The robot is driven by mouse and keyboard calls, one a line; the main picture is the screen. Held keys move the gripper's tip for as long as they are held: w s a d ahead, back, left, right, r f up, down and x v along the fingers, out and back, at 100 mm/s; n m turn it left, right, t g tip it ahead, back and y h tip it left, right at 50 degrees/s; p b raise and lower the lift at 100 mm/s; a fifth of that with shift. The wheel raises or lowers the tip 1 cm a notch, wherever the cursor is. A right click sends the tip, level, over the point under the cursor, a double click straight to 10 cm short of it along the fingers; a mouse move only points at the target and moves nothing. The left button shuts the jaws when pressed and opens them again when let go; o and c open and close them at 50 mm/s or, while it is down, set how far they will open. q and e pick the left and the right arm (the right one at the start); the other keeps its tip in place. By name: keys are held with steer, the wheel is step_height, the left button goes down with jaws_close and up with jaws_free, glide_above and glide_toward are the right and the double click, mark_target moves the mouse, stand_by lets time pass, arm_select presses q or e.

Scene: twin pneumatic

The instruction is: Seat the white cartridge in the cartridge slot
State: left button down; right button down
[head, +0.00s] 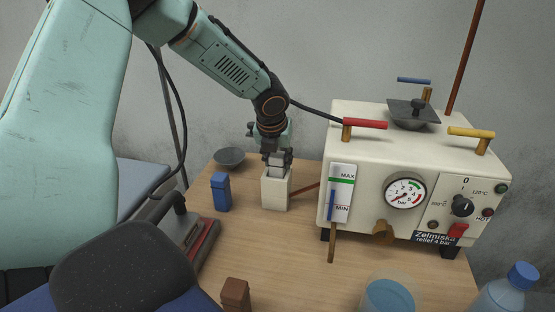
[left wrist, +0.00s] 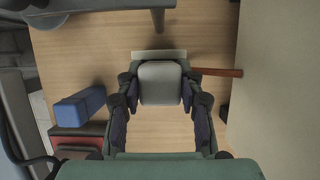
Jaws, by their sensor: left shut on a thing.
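My left gripper (head: 277,159) reaches down from the upper left and is shut on the white cartridge (head: 276,171). In the left wrist view the cartridge (left wrist: 162,84) sits between the two fingers (left wrist: 161,91), its pale grey top facing the camera. The cream cartridge slot (head: 275,193) is an upright box on the table, directly under the gripper. The cartridge's lower end is at the slot's mouth and is hidden, so I cannot tell how deep it is. A strip of the slot (left wrist: 150,55) shows beyond the cartridge in the left wrist view. My right gripper is not in view.
A blue cartridge (head: 221,192) stands left of the slot, and a grey bowl (head: 229,157) is behind it. The cream machine (head: 400,160) with gauge and levers stands close on the right. A brown block (head: 235,294) and a clear cup (head: 388,297) are at the front.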

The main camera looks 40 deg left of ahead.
arm_select(q)
steer(key=c, duration=1.3)
jaws_free()
steer(key=shift+s+a+f, duration=0.1)
steer(key=o, duration=0.3)
steer(key=shift+s, duration=0.1)
steer(key=shift+o, duration=0.8)
steer(key=p+v, duration=0.2)
steer(key=v, duration=1)
